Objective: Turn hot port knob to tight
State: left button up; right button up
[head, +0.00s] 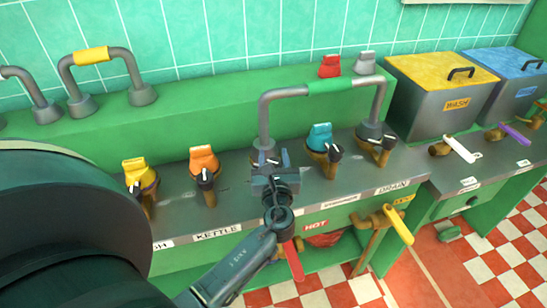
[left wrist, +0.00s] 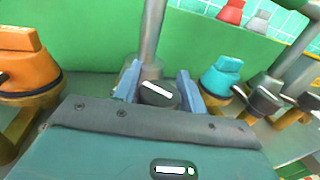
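My left gripper (head: 272,182) is over the counter front at the foot of the green-banded pipe. In the left wrist view, its two blue fingers (left wrist: 158,84) stand apart, on either side of a black knob (left wrist: 158,93) with a slanted white line. Whether the fingers touch the knob is unclear. No port label for this knob is readable, so I cannot confirm that it is the hot one. A red HOT label (head: 316,225) is on the front below, right of the gripper. My right gripper is not in view.
An orange-topped valve (head: 204,160) stands left of the gripper and a teal-topped valve (head: 320,138) right of it. The green-banded pipe (head: 285,92) rises close behind. A red lever (head: 293,262) hangs below; a yellow lever (head: 398,224) sticks out farther right.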

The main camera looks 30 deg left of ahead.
pick_arm(q)
jog(key=c, duration=0.6)
